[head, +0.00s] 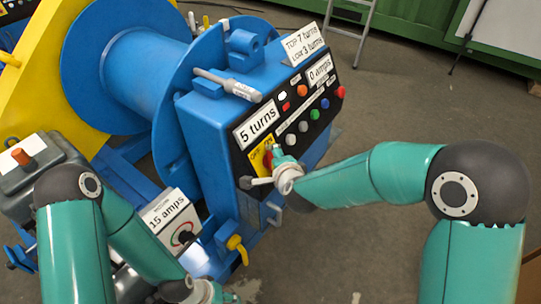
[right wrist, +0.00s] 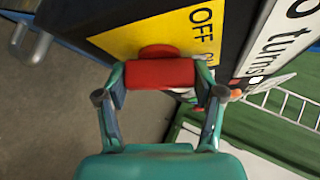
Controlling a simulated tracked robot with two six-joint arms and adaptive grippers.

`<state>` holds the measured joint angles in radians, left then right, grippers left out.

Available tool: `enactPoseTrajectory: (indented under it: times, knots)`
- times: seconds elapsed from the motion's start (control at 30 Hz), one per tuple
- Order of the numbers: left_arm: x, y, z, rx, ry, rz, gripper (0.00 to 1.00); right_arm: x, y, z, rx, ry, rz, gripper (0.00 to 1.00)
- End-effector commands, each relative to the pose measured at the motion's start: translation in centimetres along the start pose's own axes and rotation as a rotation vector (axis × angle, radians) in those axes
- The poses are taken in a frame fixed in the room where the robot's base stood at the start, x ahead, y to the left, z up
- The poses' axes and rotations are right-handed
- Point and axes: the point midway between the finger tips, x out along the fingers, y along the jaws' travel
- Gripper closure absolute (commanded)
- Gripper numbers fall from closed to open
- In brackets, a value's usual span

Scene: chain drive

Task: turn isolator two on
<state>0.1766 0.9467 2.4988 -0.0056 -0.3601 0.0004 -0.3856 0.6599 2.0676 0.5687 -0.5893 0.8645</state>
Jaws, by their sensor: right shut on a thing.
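A yellow isolator plate (head: 257,158) sits at the lower end of the black panel on the blue cabinet. In the right wrist view the plate (right wrist: 125,42) carries the word OFF and a red handle (right wrist: 160,73); no isolator number is readable there. My right gripper (right wrist: 161,80) is shut on the red handle, one finger on each side of it.
The black panel holds several coloured buttons (head: 314,114) and a "5 turns" sign (head: 256,124). A grey handle (head: 228,84) lies across the cabinet top. A "15 amps" box (head: 170,218) with a dial stands near my left arm. A blue drum (head: 140,75) is behind. Floor at the right is clear.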

Motion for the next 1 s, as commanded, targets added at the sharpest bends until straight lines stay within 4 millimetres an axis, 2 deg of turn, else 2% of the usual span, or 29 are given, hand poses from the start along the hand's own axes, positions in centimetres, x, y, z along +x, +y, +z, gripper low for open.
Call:
enactPoseTrajectory:
  times: [0.03, 0.1, 0.5, 0.73, 1.0]
  knots:
    - [-1.2, 0.4, 0.0, 0.0, 0.0, 0.0, 0.46, -0.3, -0.3, -0.4, 0.043, 0.009, 0.031, 0.67]
    - [-2.0, 0.7, 0.0, 0.0, 0.0, 0.0, 0.46, -0.3, -0.4, -0.5, 0.097, 0.01, 0.067, 0.67]
    - [-6.0, 2.1, 0.0, 0.0, 0.0, 0.0, 0.46, -0.2, -0.1, -0.6, 0.325, 0.013, 0.226, 0.67]
    - [-6.8, 2.5, 0.0, 0.0, 0.0, 0.0, 0.46, -0.1, 0.1, -0.6, 0.379, 0.013, 0.262, 0.67]
    - [-6.8, 2.5, 0.0, 0.0, 0.0, 0.0, 0.46, 0.0, 0.2, -0.6, 0.391, 0.014, 0.27, 0.67]
